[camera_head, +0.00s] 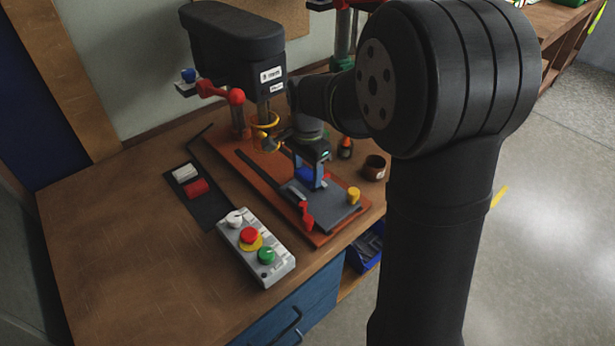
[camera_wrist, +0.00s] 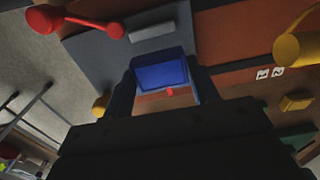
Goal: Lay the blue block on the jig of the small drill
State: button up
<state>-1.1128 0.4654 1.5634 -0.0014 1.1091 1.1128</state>
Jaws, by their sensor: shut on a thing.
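The blue block (camera_head: 305,174) is between the fingers of my gripper (camera_head: 309,176), low over the jig. In the wrist view the blue block (camera_wrist: 162,73) sits between the two dark fingertips (camera_wrist: 160,84). My gripper is shut on it. The jig is a grey plate (camera_head: 327,212) on the orange base of the small drill (camera_head: 235,45). It also shows in the wrist view (camera_wrist: 100,48), behind the block. I cannot tell whether the block touches the plate. My arm hides part of the area right of the drill.
A control box (camera_head: 256,248) with white, red and green buttons stands at the table's front. A black mat (camera_head: 207,211) with a white and a red block lies left of the base. A red clamp (camera_head: 306,216) and a yellow knob (camera_head: 353,194) flank the plate. The left tabletop is clear.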

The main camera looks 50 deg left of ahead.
aim_at(307, 174)
jog(key=shift+f, duration=1.3)
jog(key=shift+f, duration=0.1)
jog(key=o, duration=1.1)
jog(key=shift+c, duration=0.2)
notch_tip(307, 174, up, 12)
